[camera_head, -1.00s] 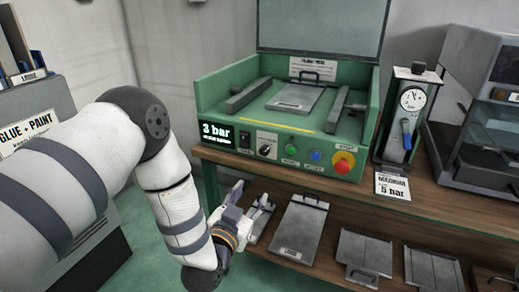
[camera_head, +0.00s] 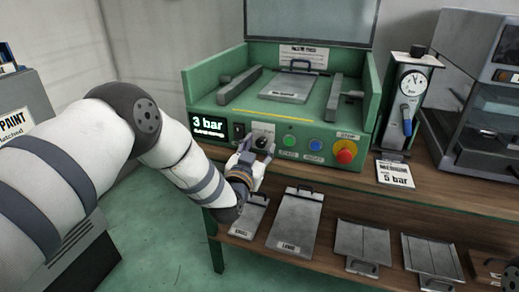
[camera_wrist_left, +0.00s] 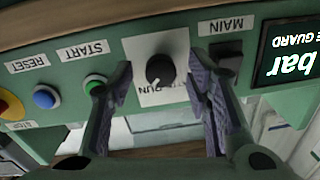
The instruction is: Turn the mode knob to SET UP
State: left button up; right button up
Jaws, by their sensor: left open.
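The mode knob (camera_wrist_left: 160,70) is a round black knob on a white plate in the wrist view, where the panel appears upside down. A small light mark shows at its lower edge. Lettering below it is partly readable as RUN; I cannot make out SET UP. My left gripper (camera_wrist_left: 160,78) is open, with one finger on each side of the knob and nothing held. I cannot tell whether the fingers touch the panel. In the head view the left gripper (camera_head: 257,145) is in front of the green press (camera_head: 210,105) and partly hides the knob.
Near the knob are the MAIN switch (camera_wrist_left: 225,58), the START button (camera_wrist_left: 94,83), the blue RESET button (camera_wrist_left: 45,97) and a red stop button (camera_head: 345,152). A 3 bar display (camera_head: 207,125) is beside MAIN. Trays lie on the shelf below. A gauge unit (camera_head: 408,100) stands right.

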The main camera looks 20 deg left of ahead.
pick_arm(q)
jog(key=shift+w+r, duration=0.1)
jog(key=shift+c, duration=0.4)
grip_shut()
